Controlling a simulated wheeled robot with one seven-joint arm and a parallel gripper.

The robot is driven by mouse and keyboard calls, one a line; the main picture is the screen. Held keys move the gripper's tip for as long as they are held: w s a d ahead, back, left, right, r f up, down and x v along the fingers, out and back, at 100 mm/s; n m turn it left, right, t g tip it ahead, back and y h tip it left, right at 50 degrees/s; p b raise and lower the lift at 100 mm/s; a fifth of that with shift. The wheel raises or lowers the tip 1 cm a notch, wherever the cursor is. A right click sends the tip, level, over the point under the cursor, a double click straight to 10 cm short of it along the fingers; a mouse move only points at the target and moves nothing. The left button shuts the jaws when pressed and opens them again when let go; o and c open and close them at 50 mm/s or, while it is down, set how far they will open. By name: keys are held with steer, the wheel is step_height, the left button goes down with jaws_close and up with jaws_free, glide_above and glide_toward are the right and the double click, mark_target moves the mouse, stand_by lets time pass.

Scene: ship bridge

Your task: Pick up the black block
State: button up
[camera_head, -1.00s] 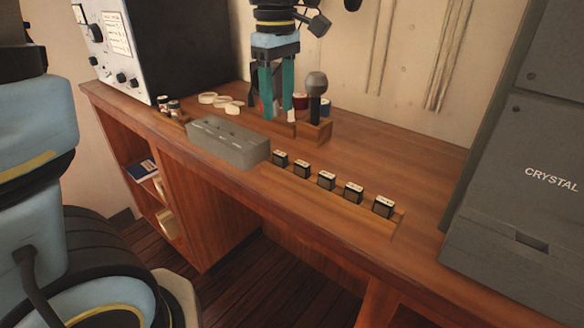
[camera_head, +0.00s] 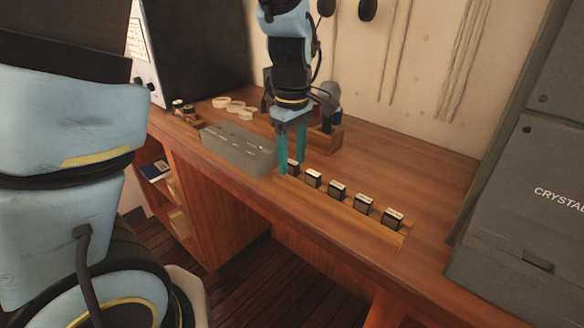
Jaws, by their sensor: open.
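Several small black blocks with pale tops stand in a row in a long wooden rack on the desk. The leftmost black block (camera_head: 293,167) is partly hidden by my gripper (camera_head: 292,168). The others, such as the second black block (camera_head: 313,179) and the rightmost one (camera_head: 392,218), stand apart to its right. My gripper points down with its teal fingers open. In this view its fingertips are on either side of the leftmost block; I cannot tell whether they touch it.
A grey box (camera_head: 238,150) stands close to the left of my gripper. Behind are a wooden holder (camera_head: 322,140) and several pale rings (camera_head: 236,107). A large grey cabinet (camera_head: 510,215) stands at the right.

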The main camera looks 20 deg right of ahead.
steer(key=shift+c, duration=0.3)
jaws_close()
stand_by(0.3)
